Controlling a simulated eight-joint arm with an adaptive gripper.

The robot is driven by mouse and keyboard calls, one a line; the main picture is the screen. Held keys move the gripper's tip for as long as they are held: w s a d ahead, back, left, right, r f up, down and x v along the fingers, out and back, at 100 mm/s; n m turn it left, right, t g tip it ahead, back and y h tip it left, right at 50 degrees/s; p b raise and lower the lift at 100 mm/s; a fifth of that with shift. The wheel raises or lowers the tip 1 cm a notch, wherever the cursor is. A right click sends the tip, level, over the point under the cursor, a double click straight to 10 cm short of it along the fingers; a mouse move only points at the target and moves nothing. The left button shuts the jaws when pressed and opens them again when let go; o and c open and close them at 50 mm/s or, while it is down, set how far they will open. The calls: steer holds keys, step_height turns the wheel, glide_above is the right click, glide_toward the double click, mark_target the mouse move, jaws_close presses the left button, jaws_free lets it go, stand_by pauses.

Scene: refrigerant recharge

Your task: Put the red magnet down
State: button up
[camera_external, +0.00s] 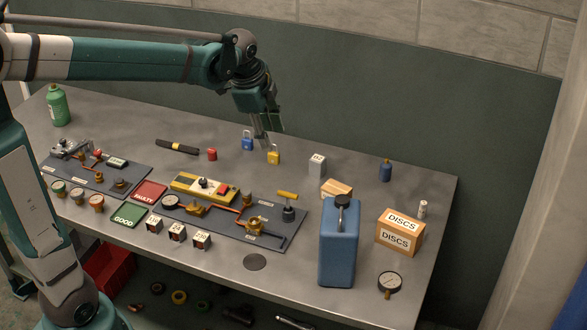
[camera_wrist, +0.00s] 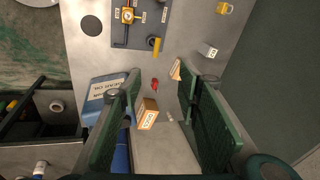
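A small red piece (camera_wrist: 154,84) shows in the wrist view between my finger outlines, apart from both, and appears to lie on the table. I cannot tell for sure that it is the magnet. In the external view its place seems hidden behind the blue case (camera_external: 339,245). A small red cylinder (camera_external: 212,154) stands on the table left of the blue padlock. My gripper (camera_external: 264,142) hangs above the table near the yellow padlock (camera_external: 274,154). In the wrist view my gripper (camera_wrist: 160,77) has its fingers spread, with nothing visibly held.
The blue case (camera_wrist: 105,92), the DISCS box (camera_external: 400,231) and a wooden block (camera_external: 337,189) crowd the right side. The manifold board (camera_external: 270,235) lies in the middle, with a red FAULTY mat (camera_external: 149,194) and a green GOOD mat (camera_external: 129,215) at its left.

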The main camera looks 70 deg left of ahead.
steer(key=s+d+n+t, duration=0.1)
steer(key=s+d+n, duration=0.1)
steer(key=s+d, duration=0.4)
steer(key=s+d+f+n+t+h, duration=0.1)
steer(key=s+d, duration=0.5)
steer(key=d, duration=0.8)
steer(key=s+d+n+t, duration=0.2)
steer(key=s+d+n, duration=0.2)
steer(key=d, duration=0.6)
steer(key=shift+s+d+f+h, duration=0.3)
steer(key=shift+s+d+f, duration=0.1)
steer(key=shift+s, duration=0.55)
stand_by(4.0)
